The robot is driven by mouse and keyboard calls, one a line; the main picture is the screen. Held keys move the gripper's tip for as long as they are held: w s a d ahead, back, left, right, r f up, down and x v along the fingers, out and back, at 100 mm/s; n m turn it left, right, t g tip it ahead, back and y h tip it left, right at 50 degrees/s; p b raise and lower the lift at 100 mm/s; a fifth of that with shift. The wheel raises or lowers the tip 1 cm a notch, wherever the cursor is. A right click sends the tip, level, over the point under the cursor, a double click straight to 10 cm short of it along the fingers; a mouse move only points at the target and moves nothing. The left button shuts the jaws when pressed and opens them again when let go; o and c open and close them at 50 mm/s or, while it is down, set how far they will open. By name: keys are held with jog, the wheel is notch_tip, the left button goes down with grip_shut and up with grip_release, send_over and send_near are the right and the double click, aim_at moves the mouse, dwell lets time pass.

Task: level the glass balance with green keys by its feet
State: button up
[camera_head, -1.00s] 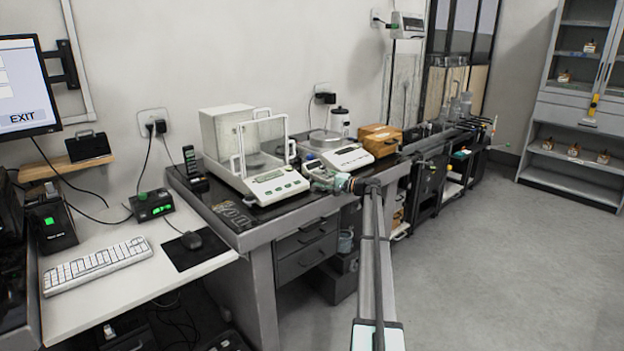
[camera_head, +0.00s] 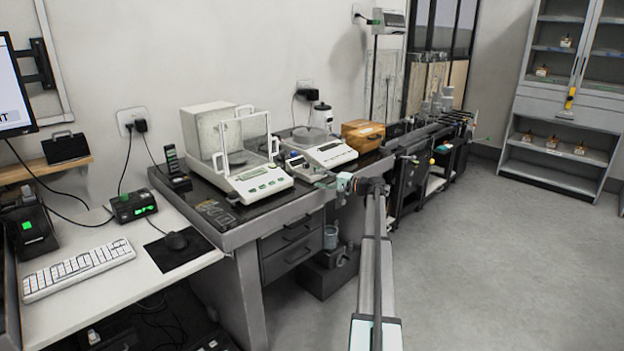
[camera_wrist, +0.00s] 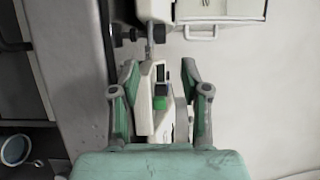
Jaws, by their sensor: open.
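The glass balance (camera_head: 262,184) stands on the dark-topped weighing table. It has a clear draft shield and a white front panel with green keys. Its feet and level bubble are too small to make out in the head view. My gripper (camera_head: 325,181) is at the table's front edge, to the right of the balance's front panel and apart from it. In the wrist view my gripper (camera_wrist: 160,90) has its fingers spread. An off-white part with a green key and a dark patch (camera_wrist: 160,102) shows between them; I cannot tell whether it is touched.
A wooden box (camera_head: 363,136) is farther along. A handset on a dark stand (camera_head: 175,170) stands at left. The floor at right is clear.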

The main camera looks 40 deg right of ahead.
aim_at(292, 174)
jog(key=s+a+m+t+h, duration=0.1)
jog(key=s+a+m+h, duration=0.15)
jog(key=s+a, duration=0.35)
jog(key=w+h, duration=0.1)
jog(key=w, duration=0.4)
jog(key=w+m+h, duration=0.1)
jog(key=w+h, duration=0.1)
jog(key=w, duration=0.4)
jog(key=w+m+t+h, duration=0.1)
jog(key=w, duration=0.4)
jog(key=shift+w+d+h+b, duration=0.15)
jog(key=shift+w+h+b, duration=0.15)
jog(key=shift+b, duration=0.1)
grip_shut()
